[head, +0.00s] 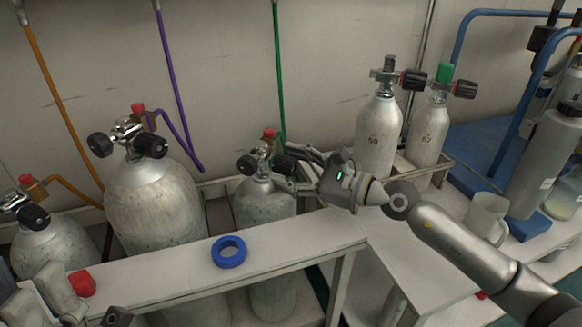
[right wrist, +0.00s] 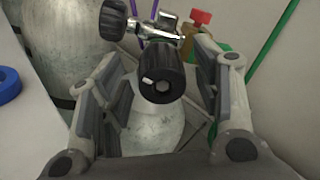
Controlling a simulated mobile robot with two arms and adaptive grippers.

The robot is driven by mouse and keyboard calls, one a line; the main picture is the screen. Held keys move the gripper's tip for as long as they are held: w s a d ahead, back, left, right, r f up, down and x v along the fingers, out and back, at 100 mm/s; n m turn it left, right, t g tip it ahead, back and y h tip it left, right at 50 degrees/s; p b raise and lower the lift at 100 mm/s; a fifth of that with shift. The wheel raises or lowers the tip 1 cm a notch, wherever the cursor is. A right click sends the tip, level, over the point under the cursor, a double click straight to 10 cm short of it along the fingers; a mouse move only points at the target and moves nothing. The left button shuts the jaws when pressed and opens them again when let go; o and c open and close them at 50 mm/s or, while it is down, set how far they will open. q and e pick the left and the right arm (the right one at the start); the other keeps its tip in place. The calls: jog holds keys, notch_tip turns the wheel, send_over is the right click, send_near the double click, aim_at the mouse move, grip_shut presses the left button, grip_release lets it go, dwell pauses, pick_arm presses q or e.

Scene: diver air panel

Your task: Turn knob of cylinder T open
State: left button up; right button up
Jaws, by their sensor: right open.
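My right gripper (head: 288,167) is open at the valve of the grey cylinder (head: 262,205) with the green hose. In the right wrist view its fingers stand on either side of a black ribbed knob (right wrist: 160,78) with a white mark; I cannot tell if they touch it. A second black knob (right wrist: 113,20) on the same valve is to the left, outside the fingers. It also shows in the head view (head: 247,165). No letter T is readable on any cylinder. Grey parts at the bottom left of the head view may be my left gripper; its jaws cannot be made out.
A larger cylinder (head: 155,205) with a purple hose stands to the left, another (head: 50,250) with an orange hose beyond it. A blue ring (head: 229,252) and a red cap (head: 82,284) lie on the white rail. Two cylinders (head: 377,135) and a mug (head: 486,217) stand right.

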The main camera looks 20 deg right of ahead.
jog(key=shift+v, duration=6)
